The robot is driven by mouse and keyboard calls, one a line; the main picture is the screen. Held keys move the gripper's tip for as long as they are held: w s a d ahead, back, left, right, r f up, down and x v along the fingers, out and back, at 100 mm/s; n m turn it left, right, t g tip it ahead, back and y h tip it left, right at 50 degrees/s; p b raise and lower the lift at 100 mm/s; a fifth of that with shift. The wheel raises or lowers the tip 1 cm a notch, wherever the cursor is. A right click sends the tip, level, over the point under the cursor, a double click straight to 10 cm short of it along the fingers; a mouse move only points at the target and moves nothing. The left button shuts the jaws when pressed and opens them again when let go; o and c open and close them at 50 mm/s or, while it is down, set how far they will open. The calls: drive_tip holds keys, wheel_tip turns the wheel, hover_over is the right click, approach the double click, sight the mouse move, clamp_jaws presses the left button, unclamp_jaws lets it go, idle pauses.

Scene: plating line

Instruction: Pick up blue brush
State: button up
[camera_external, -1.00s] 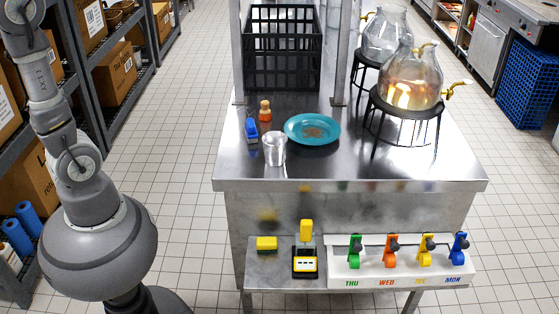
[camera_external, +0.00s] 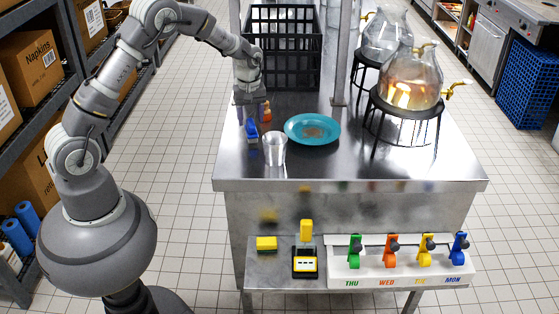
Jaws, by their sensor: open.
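The blue brush (camera_external: 252,131) stands on the steel counter near its left edge. My gripper (camera_external: 254,114) is open and points down just above and behind the brush, its fingers around the level of an orange-topped item (camera_external: 267,111). The fingers look apart from the brush, though the exact gap is hard to tell at this size. Nothing shows between the fingers that I can make out.
A clear cup (camera_external: 275,148) stands in front of the brush, and a teal plate (camera_external: 290,124) lies to its right. A black crate (camera_external: 283,52) stands behind. Glass dispensers (camera_external: 410,80) on black stands are at the right. The counter's front (camera_external: 400,172) is clear.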

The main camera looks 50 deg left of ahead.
wheel_tip(320, 180, down, 3)
drive_tip(key=shift+r, duration=0.25)
drive_tip(key=c, duration=1)
drive_tip(key=shift+o, duration=0.2)
